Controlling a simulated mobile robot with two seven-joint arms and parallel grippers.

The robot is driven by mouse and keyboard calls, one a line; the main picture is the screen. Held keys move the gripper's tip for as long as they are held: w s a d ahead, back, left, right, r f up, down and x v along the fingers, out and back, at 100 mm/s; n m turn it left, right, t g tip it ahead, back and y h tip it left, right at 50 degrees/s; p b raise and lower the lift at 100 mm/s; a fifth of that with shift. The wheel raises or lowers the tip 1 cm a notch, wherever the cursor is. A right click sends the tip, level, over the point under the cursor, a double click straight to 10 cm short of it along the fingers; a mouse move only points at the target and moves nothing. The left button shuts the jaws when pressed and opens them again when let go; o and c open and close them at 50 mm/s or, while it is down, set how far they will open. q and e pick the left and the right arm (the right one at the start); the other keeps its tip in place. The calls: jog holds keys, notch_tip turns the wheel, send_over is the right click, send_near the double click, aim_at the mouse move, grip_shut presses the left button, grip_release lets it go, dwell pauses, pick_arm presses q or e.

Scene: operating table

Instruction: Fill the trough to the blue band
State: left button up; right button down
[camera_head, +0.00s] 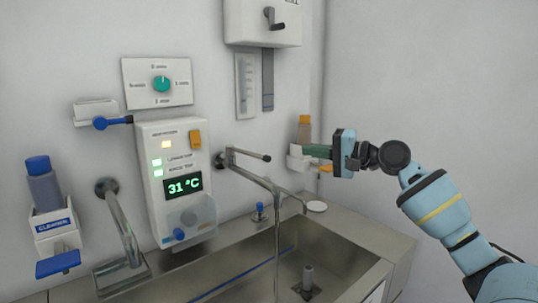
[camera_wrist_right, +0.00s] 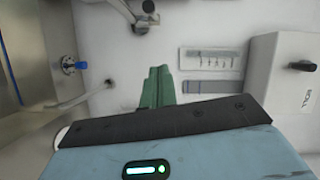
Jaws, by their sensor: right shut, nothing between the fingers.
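The steel trough (camera_head: 340,262) is at the bottom of the head view, with a blue band (camera_head: 240,275) along its inner wall. The band also shows at the left edge of the right wrist view (camera_wrist_right: 10,72). A wall tap (camera_head: 228,158) with a lever (camera_head: 255,154) and long spout stands above the trough. A thin vertical line hangs below the spout; I cannot tell whether it is water or pipe. A short upright pipe (camera_head: 307,278) stands on the trough floor. The water level is unclear. My right gripper (camera_head: 306,151) is shut and empty, right of the lever, its green fingers (camera_wrist_right: 157,85) together.
A control panel (camera_head: 175,180) reads 31 °C, with a dial (camera_head: 162,84) above. A cleaner dispenser (camera_head: 48,215) and another spout (camera_head: 120,215) are left. An orange-capped bottle (camera_head: 304,131) is close to my right fingers.

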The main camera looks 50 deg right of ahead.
pick_arm(q)
jog(key=r+p, duration=0.1)
jog(key=w+r+p, duration=0.1)
jog(key=r+p, duration=0.1)
jog(key=shift+w+r+t, duration=0.15)
jog(key=shift+r+t, duration=0.05)
jog(key=shift+t, duration=0.1)
pick_arm(e)
jog(key=w+a+f, duration=0.1)
jog(key=w+a, duration=0.5)
jog(key=w, duration=0.3)
jog(key=shift+a+f, duration=0.15)
jog(key=shift+a, duration=0.05)
pick_arm(q)
jog(key=shift+a, duration=0.1)
